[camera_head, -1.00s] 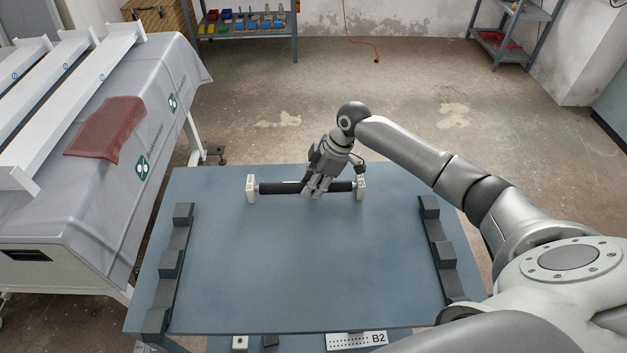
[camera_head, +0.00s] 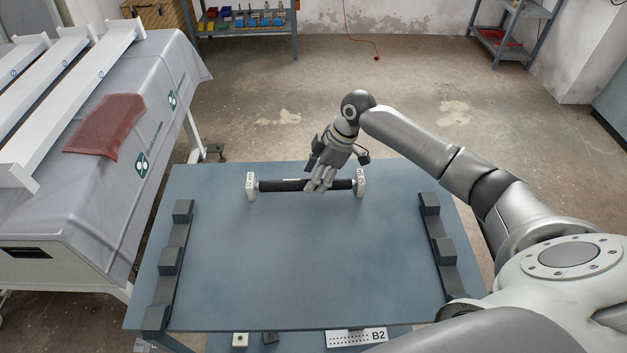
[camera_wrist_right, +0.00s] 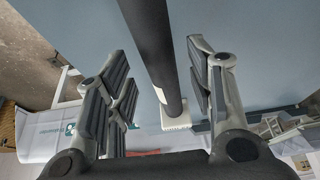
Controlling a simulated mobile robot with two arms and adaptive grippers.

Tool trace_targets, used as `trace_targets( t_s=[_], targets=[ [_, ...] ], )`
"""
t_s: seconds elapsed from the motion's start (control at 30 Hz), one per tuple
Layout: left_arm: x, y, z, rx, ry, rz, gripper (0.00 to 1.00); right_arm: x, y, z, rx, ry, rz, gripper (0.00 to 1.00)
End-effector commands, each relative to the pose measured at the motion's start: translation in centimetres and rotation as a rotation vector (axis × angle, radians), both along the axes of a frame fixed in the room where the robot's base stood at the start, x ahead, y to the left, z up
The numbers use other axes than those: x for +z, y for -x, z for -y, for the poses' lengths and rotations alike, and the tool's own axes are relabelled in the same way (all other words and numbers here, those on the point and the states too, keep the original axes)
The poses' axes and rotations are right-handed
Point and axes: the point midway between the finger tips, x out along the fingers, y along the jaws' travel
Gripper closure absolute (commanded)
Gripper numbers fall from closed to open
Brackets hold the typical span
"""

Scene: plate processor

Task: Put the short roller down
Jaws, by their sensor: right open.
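The short roller (camera_head: 285,185) is a black cylinder with white end blocks. It lies across the far part of the blue-grey table (camera_head: 300,260), its end blocks standing on the surface. My right gripper (camera_head: 318,186) is at the roller, right of its middle, with fingers pointing down and hiding a small part of it. In the right wrist view the roller (camera_wrist_right: 155,50) runs between the spread fingers of my right gripper (camera_wrist_right: 160,95), with gaps on both sides. One white end block (camera_wrist_right: 176,118) shows there too. My left gripper is in neither view.
Dark notched rails stand along the table's left (camera_head: 170,260) and right (camera_head: 440,250) sides. The middle of the table is clear. A covered white bench (camera_head: 100,190) with a red cloth (camera_head: 105,125) stands at left.

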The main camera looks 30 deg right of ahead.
Motion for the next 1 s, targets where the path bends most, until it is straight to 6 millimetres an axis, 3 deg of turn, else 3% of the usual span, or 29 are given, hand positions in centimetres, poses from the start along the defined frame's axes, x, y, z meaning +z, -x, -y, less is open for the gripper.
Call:
trace_targets(
  t_s=[0.3,0.5,1.0],
  targets=[
    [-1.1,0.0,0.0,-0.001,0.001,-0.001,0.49,6.3,1.0,2.4,-0.001,0.002,0.005,0.51],
    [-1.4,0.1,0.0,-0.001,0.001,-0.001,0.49,8.7,1.5,3.2,0.0,0.0,0.002,0.51],
    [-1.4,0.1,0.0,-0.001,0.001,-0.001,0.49,9.2,1.6,3.4,0.0,0.0,0.0,0.51]
  ],
)
